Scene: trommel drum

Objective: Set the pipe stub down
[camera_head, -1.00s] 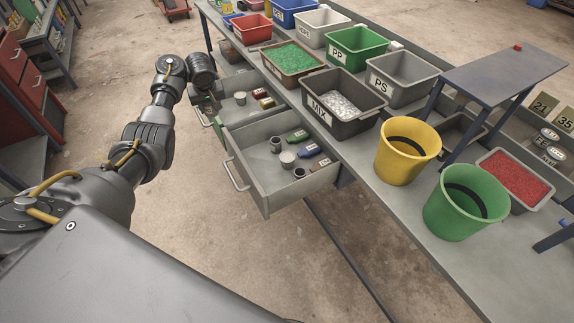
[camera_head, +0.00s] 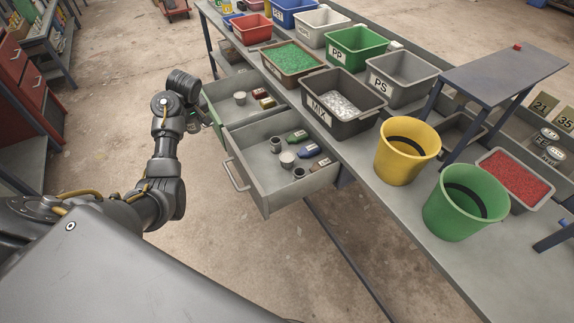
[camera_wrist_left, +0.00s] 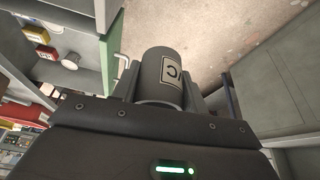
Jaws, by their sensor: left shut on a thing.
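The pipe stub (camera_wrist_left: 168,72) is a dark grey cylinder with a pale label, in the left wrist view. My left gripper (camera_wrist_left: 160,88) is shut on it, one finger on each side. In the head view my left gripper (camera_head: 194,122) is beside the left front of the far open drawer (camera_head: 236,113). The stub is mostly hidden or too small to make out there. The wrist view shows floor beyond the stub and an open drawer to its left. My right gripper is not in view.
The near open drawer (camera_head: 262,183) holds dark cylinders, a pale jar and several bottles. The bench above carries bins, a yellow bucket (camera_head: 405,153) and a green bucket (camera_head: 463,203). Floor left of the drawers is clear.

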